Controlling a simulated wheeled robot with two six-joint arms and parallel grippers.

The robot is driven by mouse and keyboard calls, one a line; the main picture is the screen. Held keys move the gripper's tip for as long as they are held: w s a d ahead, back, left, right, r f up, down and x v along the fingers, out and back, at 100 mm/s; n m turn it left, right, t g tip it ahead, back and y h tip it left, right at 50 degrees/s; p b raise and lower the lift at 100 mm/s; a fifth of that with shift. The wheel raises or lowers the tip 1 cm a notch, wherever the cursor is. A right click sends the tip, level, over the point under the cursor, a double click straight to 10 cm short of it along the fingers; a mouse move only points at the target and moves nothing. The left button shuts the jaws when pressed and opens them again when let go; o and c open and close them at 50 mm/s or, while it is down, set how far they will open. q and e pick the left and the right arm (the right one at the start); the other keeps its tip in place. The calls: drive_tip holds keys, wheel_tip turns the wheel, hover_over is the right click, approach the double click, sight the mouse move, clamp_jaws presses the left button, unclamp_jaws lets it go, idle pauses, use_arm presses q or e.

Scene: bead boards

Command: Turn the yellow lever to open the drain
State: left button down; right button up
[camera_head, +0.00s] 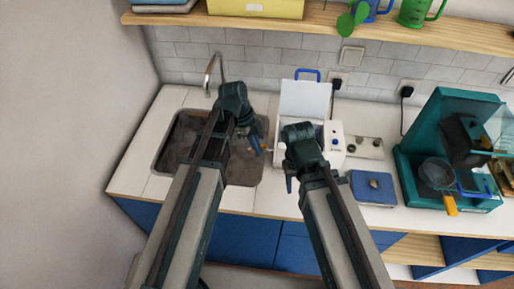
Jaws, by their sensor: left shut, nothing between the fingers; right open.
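A yellow-orange handle (450,205) juts forward from the lower front of the teal machine (415,165) on the right. I cannot tell whether it is the drain lever, and no other yellow lever is clearly visible. The sink (259,174) is at the left, partly hidden behind my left arm. My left gripper (257,148) is shut and empty over the sink's right side. My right gripper (289,184) is open and empty, pointing down in front of the white appliance (335,145). Both grippers are well left of the yellow-orange handle.
The white appliance has its lid (304,98) raised. A blue flat box (372,188) lies between it and the teal machine. A faucet (209,74) stands behind the sink. A wooden shelf (350,27) runs above. The counter's left end (128,170) is clear.

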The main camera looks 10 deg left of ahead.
use_arm(q)
drive_tip(key=shift+w+a, duration=0.35)
use_arm(e)
drive_tip(key=shift+a, duration=0.1)
use_arm(q)
drive_tip(key=shift+a, duration=0.1)
drive_tip(key=shift+s+a, duration=0.3)
drive_tip(key=shift+a, duration=0.35)
drive_tip(key=shift+r, duration=0.1)
use_arm(e)
drive_tip(key=shift+r, duration=0.1)
